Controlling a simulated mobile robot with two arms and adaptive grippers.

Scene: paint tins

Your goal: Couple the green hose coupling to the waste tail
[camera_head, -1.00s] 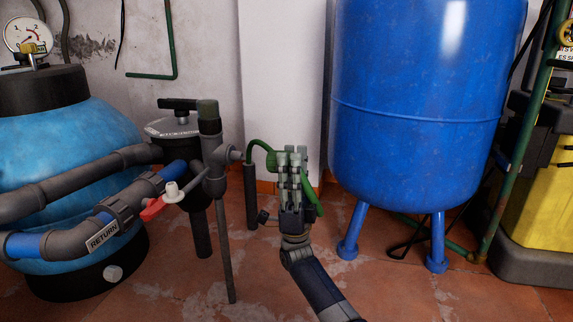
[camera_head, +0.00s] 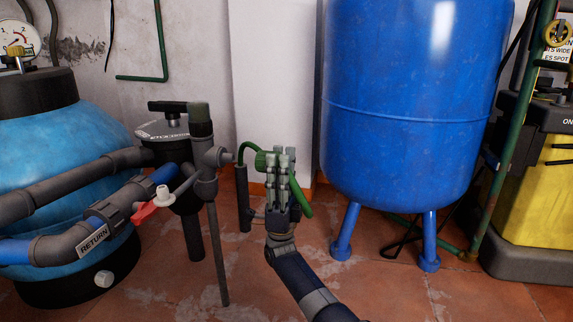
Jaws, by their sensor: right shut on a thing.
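My right gripper (camera_head: 279,158) points up, its fingers closed on the green hose coupling (camera_head: 262,161). The coupling is partly hidden behind the fingers, and its left side shows. The waste tail (camera_head: 226,156) is a short grey stub on the right side of the grey upright pipe fitting. It lies to the left of the coupling, with a gap between them in the picture. How far apart they are in depth I cannot tell. My left gripper is not in view.
A green hose (camera_head: 304,203) runs beside the gripper, and a thin green bend (camera_head: 243,150) arches to its left by a dark upright tube (camera_head: 243,200). A red-handled valve (camera_head: 152,208) is left. The blue tank (camera_head: 410,110) stands close on the right.

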